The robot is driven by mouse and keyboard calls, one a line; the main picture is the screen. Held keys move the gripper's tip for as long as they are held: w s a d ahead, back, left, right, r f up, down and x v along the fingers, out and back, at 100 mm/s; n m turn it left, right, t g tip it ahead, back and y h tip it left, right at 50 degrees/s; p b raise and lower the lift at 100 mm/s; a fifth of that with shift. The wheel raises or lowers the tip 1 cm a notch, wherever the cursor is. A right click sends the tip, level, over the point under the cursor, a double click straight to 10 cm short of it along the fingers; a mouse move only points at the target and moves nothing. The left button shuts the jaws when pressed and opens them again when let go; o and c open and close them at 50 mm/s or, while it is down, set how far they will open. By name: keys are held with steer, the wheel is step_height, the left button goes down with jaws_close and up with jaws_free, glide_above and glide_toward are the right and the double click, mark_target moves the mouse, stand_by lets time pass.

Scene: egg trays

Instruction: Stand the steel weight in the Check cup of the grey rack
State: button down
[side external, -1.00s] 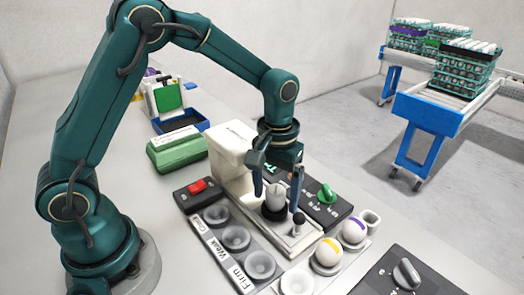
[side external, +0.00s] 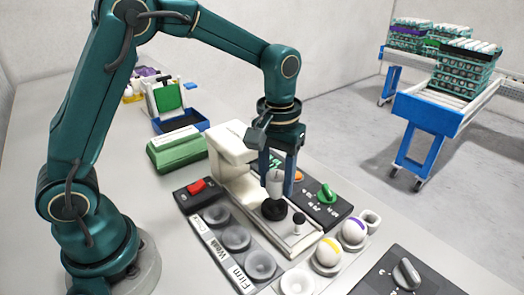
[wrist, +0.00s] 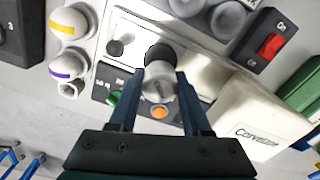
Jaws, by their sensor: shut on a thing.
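The pale metallic steel weight (side external: 274,185) is upright between the fingers of my gripper (side external: 277,175), which is shut on it. It hangs just above the round black seat (side external: 274,210) of the white tester. In the wrist view the weight (wrist: 160,84) lies between the fingertips (wrist: 160,78) and partly covers the black seat. The grey rack (side external: 241,284) lies left of the tester with several round cups, all empty. Its labels read Weak and Firm; the farthest label is too small to read surely, and its cup (side external: 216,214) is empty.
The white tester (side external: 232,145) stands close behind my gripper. A red-switch box (side external: 197,189) is left of it, and a dark panel with a green knob (side external: 327,194) right. Two banded eggs (side external: 328,252) stand in a pale holder in front. A green carton (side external: 176,152) lies farther back.

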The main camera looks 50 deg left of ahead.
mark_target(277, 175)
step_height(277, 175, up, 12)
steer(key=f, duration=0.1)
steer(key=s+a, duration=0.7)
steer(key=s, duration=0.2)
steer(key=shift+s+f, duration=0.2)
steer(key=shift+f, duration=3.6)
steer(key=shift+s+f, duration=0.15)
steer(key=shift+f, duration=3.6)
steer(key=shift+f, duration=0.6)
steer(key=shift+c, duration=1.4)
jaws_free()
steer(key=shift+r, duration=0.1)
